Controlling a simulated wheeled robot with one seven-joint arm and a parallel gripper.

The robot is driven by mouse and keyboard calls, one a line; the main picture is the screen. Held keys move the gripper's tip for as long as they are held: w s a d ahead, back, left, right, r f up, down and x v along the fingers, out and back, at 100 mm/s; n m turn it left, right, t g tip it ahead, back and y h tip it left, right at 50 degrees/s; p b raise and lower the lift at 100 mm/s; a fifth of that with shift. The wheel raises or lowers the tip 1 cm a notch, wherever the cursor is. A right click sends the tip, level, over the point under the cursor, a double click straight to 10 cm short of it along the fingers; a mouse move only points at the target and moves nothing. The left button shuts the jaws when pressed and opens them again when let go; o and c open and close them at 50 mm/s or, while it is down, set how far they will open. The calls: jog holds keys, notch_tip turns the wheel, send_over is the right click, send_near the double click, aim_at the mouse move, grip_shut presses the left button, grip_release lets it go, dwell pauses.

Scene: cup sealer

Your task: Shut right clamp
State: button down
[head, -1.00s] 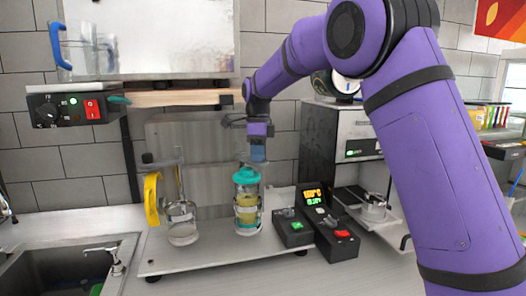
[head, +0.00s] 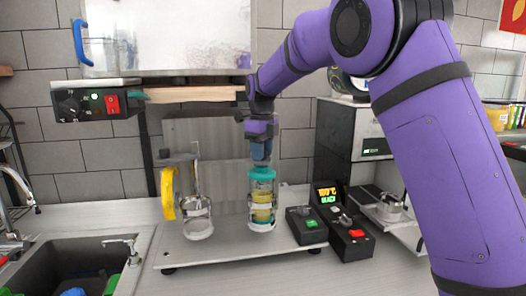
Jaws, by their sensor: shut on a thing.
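A clear cup with yellow contents and a teal top (head: 262,200) stands upright at the right station of the metal sealer plate (head: 225,250). My gripper (head: 261,152) points down directly above the teal top. It is shut on a small blue piece, apparently part of the right clamp; its shape is mostly hidden by the jaws. I cannot tell whether the clamp touches the cup top. The left station has a clear cup (head: 198,222) and a clamp with a yellow handle (head: 168,195).
Two small black control boxes (head: 306,226) and (head: 345,238) stand right of the cup. A black and silver machine (head: 350,140) is behind them. A wooden shelf (head: 195,94) hangs above. A sink (head: 70,265) lies at the left.

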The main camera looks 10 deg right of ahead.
jog(key=shift+a, duration=0.1)
jog(key=c, duration=0.7)
grip_release()
jog(key=shift+c, duration=0.2)
notch_tip(320, 180, up, 11)
jog(key=shift+f, duration=0.15)
